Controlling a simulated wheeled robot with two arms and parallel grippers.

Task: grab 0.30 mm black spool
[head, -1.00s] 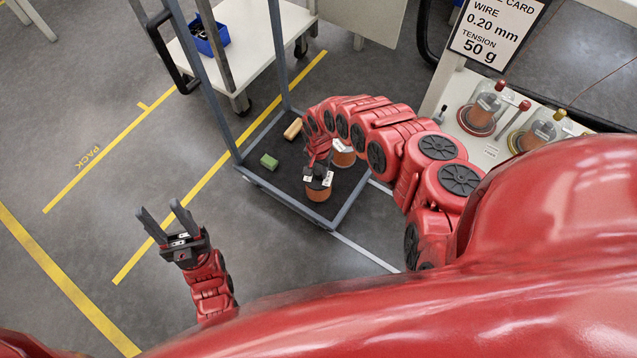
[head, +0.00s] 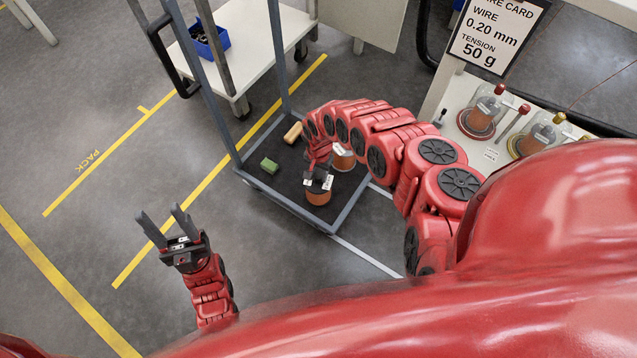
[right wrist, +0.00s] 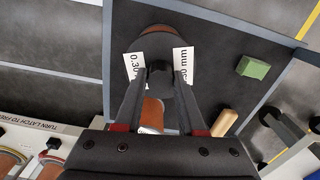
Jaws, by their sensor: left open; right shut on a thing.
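My right gripper (head: 318,182) is shut on a copper-coloured spool with a black end (head: 317,197), low over the dark deck of the cart. In the right wrist view the fingers close on the black part of this spool (right wrist: 157,40). Its white labels are partly covered and show "0.30" and "mm". I cannot tell whether it touches the deck. My left gripper (head: 159,216) is open and empty, over the floor left of the cart.
A second copper spool (head: 343,161) stands close behind on the cart deck (head: 277,178). Grey cart posts (head: 279,58) rise nearby. A bench with covered spools (head: 482,112) is at right.

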